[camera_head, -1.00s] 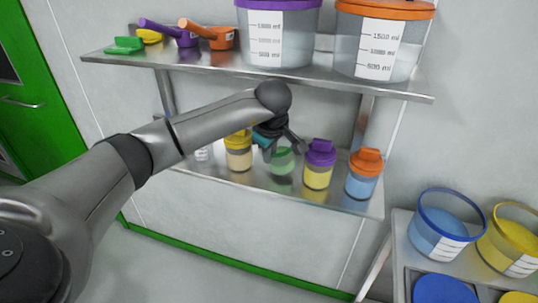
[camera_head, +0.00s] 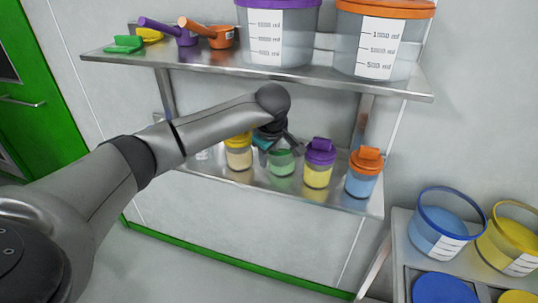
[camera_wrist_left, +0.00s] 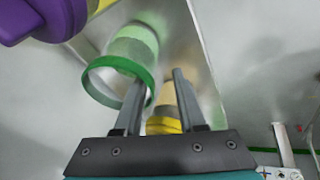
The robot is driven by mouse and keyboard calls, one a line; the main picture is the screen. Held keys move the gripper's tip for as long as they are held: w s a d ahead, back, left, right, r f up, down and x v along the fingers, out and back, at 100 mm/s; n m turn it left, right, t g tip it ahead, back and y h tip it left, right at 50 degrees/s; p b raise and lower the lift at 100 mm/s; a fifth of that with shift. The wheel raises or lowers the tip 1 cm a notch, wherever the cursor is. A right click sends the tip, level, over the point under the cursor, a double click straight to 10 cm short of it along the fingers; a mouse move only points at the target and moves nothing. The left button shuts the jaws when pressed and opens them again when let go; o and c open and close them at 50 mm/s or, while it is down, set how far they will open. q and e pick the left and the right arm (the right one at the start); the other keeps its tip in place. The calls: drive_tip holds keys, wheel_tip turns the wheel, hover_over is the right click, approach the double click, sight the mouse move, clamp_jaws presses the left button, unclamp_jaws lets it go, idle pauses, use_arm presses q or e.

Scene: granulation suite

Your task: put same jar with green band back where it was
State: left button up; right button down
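The jar with the green band (camera_head: 281,163) stands on the lower shelf between the yellow-lidded jar (camera_head: 239,152) and the purple-lidded jar (camera_head: 318,164). My left gripper (camera_head: 277,145) is just above it and covers its top in the head view. In the left wrist view, the green band (camera_wrist_left: 118,80) rings the jar's near end, and one finger overlaps it. The left gripper's fingers (camera_wrist_left: 160,82) are apart with nothing held between them. The yellow-lidded jar shows beyond the gap. I cannot tell whether a finger touches the green-banded jar. My right gripper is not in view.
An orange-lidded jar (camera_head: 363,173) stands at the right of the lower shelf (camera_head: 335,199). The upper shelf (camera_head: 330,73) overhangs, bearing large containers and scoops. Blue (camera_head: 447,224) and yellow (camera_head: 511,240) buckets stand at lower right.

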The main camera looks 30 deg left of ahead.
use_arm(q)
drive_tip(key=v, duration=0.7)
drive_tip(key=shift+w+r, duration=0.3)
drive_tip(key=shift+r, duration=0.1)
drive_tip(key=shift+d, duration=0.1)
